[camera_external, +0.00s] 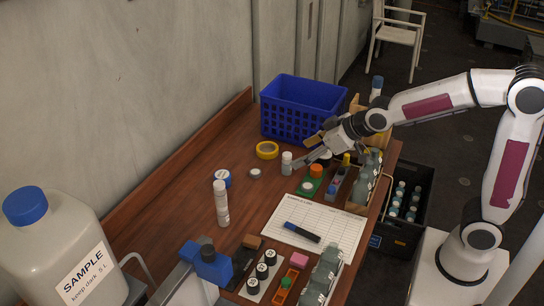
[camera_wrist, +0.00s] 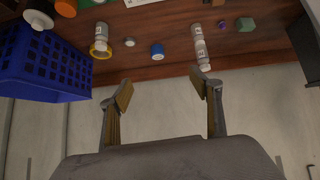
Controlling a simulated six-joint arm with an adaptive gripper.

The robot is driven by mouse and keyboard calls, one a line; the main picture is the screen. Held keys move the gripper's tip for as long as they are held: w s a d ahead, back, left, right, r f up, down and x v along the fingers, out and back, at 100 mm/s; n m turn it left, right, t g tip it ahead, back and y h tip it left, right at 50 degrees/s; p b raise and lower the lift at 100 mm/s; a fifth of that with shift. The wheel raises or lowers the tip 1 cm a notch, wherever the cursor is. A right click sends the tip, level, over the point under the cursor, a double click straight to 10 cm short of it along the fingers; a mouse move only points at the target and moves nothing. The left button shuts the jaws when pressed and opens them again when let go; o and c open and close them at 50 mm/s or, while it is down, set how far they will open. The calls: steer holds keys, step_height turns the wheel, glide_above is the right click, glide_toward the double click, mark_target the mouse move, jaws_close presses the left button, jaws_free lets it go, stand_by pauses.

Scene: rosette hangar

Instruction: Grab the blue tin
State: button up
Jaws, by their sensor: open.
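The blue tin (camera_external: 222,178) is a small, low round tin with a pale top. In the wrist view the blue tin (camera_wrist: 157,50) lies beyond the gap between my fingertips. My gripper (camera_external: 313,147) is above the table, to the right of the tin and apart from it. In the wrist view my gripper (camera_wrist: 163,86) has its fingers spread with nothing between them.
A small white vial (camera_external: 287,163) and a grey disc (camera_external: 255,173) stand between tin and gripper in the external view. A yellow tape roll (camera_external: 267,150) and a blue basket (camera_external: 303,107) are further back. The table left of the tin is clear.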

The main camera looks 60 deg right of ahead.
steer(key=w+d+f+t, duration=0.1)
steer(key=w+f, duration=0.4)
steer(key=w, duration=0.3)
steer(key=w+f+t, duration=0.1)
steer(key=w+f, duration=0.3)
steer(key=w, duration=0.4)
steer(key=t, duration=0.2)
glide_toward(222, 177)
steer(key=shift+w+d+f+n, duration=0.15)
steer(key=shift+w+d+f, duration=0.15)
steer(key=shift+w, duration=0.2)
steer(key=shift+w+d+f+n, duration=0.15)
steer(key=shift+w+d+f, duration=0.15)
steer(key=shift+w, duration=0.2)
steer(key=shift+w+f, duration=0.35)
steer(key=shift+f, duration=0.4)
steer(key=shift+x, duration=1.3)
steer(key=shift+w, duration=0.2)
steer(key=shift+x, duration=2.35)
steer(key=shift+w+r, duration=0.15)
